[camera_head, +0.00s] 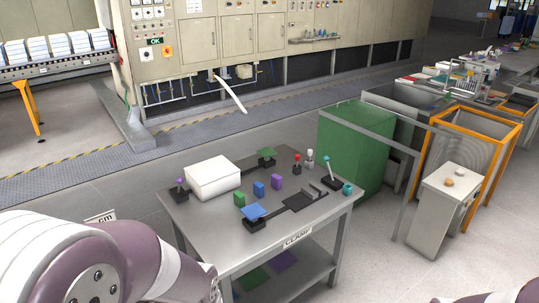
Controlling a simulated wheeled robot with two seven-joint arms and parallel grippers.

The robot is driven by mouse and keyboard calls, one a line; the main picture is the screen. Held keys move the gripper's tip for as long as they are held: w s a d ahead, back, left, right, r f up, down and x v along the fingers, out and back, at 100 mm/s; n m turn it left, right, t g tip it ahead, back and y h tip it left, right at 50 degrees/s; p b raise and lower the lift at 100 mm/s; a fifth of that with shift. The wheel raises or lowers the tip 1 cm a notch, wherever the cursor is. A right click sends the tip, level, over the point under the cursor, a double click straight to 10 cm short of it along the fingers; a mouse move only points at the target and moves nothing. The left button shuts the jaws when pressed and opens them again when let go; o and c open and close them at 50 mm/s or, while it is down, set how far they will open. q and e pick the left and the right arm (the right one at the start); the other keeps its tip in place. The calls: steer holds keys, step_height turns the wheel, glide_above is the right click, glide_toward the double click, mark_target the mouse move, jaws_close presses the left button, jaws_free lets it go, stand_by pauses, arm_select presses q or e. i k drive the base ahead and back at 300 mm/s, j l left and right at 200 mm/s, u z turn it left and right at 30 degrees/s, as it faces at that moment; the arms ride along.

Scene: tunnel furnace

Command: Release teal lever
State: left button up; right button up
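The teal lever (328,171) stands at the right end of the grey table marked CLAMP (230,262). It has a thin rod with a teal knob on a dark base, and it leans slightly to the left. A small teal block (347,188) is at the table edge beside its base. No gripper touches the lever. My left arm fills the lower left, but its gripper is out of frame. Only a sliver of my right arm shows at the lower right, and its gripper is not seen.
The table also holds a white box (212,178), a red-knobbed lever (297,162), a white-knobbed lever (310,157), a purple-knobbed lever (181,186), coloured blocks, a blue plate (255,211) and a green plate (267,153). A green cabinet (352,150) stands close behind on the right.

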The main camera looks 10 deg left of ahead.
mark_target(326, 158)
steer(key=i+l+z, duration=0.3)
steer(key=i+z, duration=0.2)
steer(key=i, duration=0.35)
steer(key=i+z, duration=0.45)
steer(key=i, duration=0.4)
steer(key=i+l+u, duration=0.2)
steer(key=i, duration=0.2)
steer(key=i+u, duration=0.25)
steer(key=i, duration=0.2)
steer(key=i+l+u, duration=0.2)
steer(key=i+u, duration=0.15)
steer(key=u, duration=0.3)
steer(key=i+l+u, duration=0.15)
steer(key=u, duration=0.3)
steer(key=i+l+u, duration=0.15)
steer(key=u, duration=0.3)
steer(key=i+l+u, duration=0.15)
steer(key=u, duration=0.25)
steer(key=l+u, duration=0.25)
steer(key=u, duration=0.2)
steer(key=i+l+u, duration=0.1)
steer(key=l+u, duration=0.15)
steer(key=u, duration=0.2)
steer(key=i+l+u, duration=0.1)
steer(key=l+u, duration=0.55)
steer(key=u, duration=0.2)
steer(key=l+u, duration=0.4)
steer(key=i+j, duration=0.05)
